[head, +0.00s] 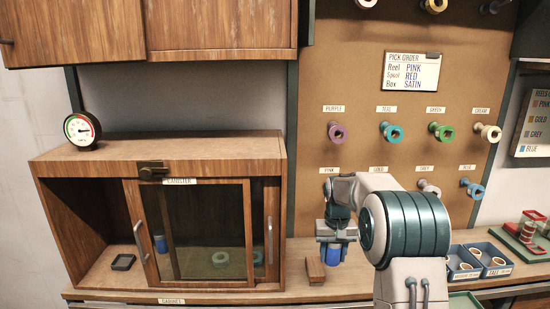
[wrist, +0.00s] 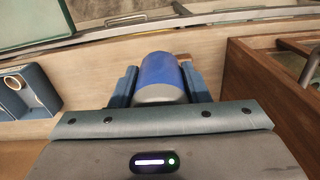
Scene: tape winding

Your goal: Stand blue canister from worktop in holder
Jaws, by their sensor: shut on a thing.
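A blue canister (head: 333,255) with a grey end is between the fingers of my gripper (head: 333,247), above the worktop (head: 365,252). In the wrist view, the canister (wrist: 160,75) sits between both blue-grey fingers, and my gripper (wrist: 160,88) is shut on it. A small dark square frame, which looks like the holder (head: 123,262), lies empty on the floor of the wooden cabinet, in its open left part. My gripper is well to the right of it, outside the cabinet. The canister's far side is hidden.
The cabinet (head: 160,144) has sliding glass doors (head: 205,228) covering its middle and right; another blue item (head: 160,243) shows inside. A brown block (head: 315,271) lies beside my gripper. Blue trays (head: 462,265) stand at right. Spools (head: 390,132) hang on the pegboard behind.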

